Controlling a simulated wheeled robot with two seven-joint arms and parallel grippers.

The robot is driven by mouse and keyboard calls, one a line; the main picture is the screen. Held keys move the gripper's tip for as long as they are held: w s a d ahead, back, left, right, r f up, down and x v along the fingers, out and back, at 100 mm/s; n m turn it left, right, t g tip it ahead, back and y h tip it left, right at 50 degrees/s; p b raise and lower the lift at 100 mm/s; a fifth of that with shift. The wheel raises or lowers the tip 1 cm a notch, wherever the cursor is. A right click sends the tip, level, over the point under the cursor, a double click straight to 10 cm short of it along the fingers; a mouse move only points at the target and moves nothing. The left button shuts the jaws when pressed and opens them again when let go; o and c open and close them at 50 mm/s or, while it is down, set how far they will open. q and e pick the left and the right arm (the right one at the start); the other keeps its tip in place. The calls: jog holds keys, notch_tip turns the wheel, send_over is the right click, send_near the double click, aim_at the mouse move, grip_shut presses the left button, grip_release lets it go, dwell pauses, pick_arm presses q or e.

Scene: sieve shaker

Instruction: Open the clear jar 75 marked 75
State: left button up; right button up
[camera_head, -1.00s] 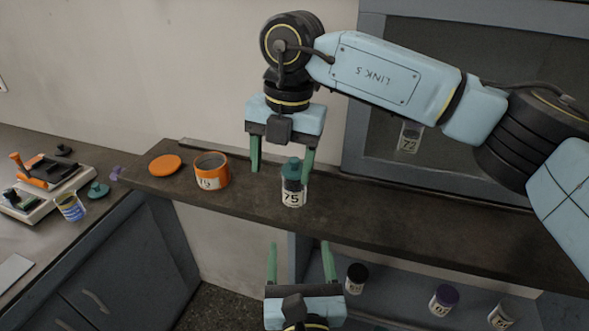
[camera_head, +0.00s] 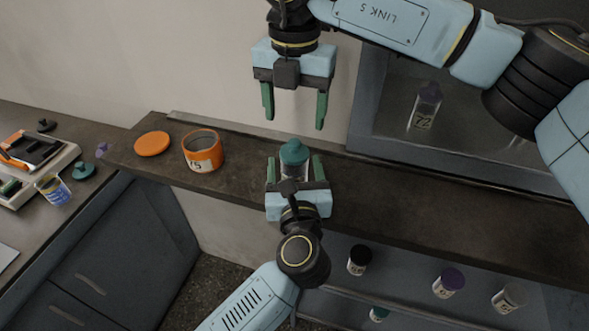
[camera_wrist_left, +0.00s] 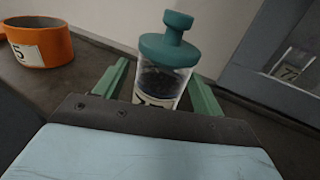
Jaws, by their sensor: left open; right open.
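The clear jar 75 (camera_head: 289,172) stands upright on the dark shelf, with its teal knobbed lid (camera_head: 293,152) on. In the left wrist view the jar (camera_wrist_left: 160,84) holds dark contents, and its label is mostly hidden behind my gripper. My left gripper (camera_head: 294,170) is open, low at the shelf, with one finger on each side of the jar; gaps show in the left wrist view between the fingers (camera_wrist_left: 157,90) and the glass. My right gripper (camera_head: 294,112) is open and empty, above and behind the jar.
An open orange container (camera_head: 203,152) and an orange lid (camera_head: 153,144) stand on the shelf (camera_head: 400,198) to the left. A jar marked 72 (camera_head: 425,107) is in the cabinet behind. Several jars, one black-capped (camera_head: 359,260), stand on a lower shelf. A device (camera_head: 35,155) is far left.

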aim_at(295, 142)
pick_arm(q)
jog(key=shift+w, duration=1.05)
jog(key=c, duration=1.4)
jog(key=shift+c, duration=0.4)
pick_arm(e)
jog(key=shift+o, duration=0.7)
pick_arm(q)
jog(key=shift+a, duration=0.1)
pick_arm(e)
jog(key=shift+o, duration=0.3)
jog(key=shift+s+d+r+n+t, duration=0.15)
jog(key=shift+s+n+t, duration=0.1)
jog(key=shift+n, duration=0.3)
jog(key=shift+s+d+r+n+t, duration=0.15)
jog(key=shift+s+n+t, duration=0.1)
jog(key=shift+n, duration=0.3)
jog(key=s+d+r+n+t+y, duration=0.2)
jog(key=s+r+n+t, duration=0.1)
jog(key=n, duration=0.4)
jog(key=x, duration=1.1)
jog(key=shift+w+a+f, duration=0.15)
jog(key=shift+a+f, duration=0.05)
jog(key=shift+a, duration=0.15)
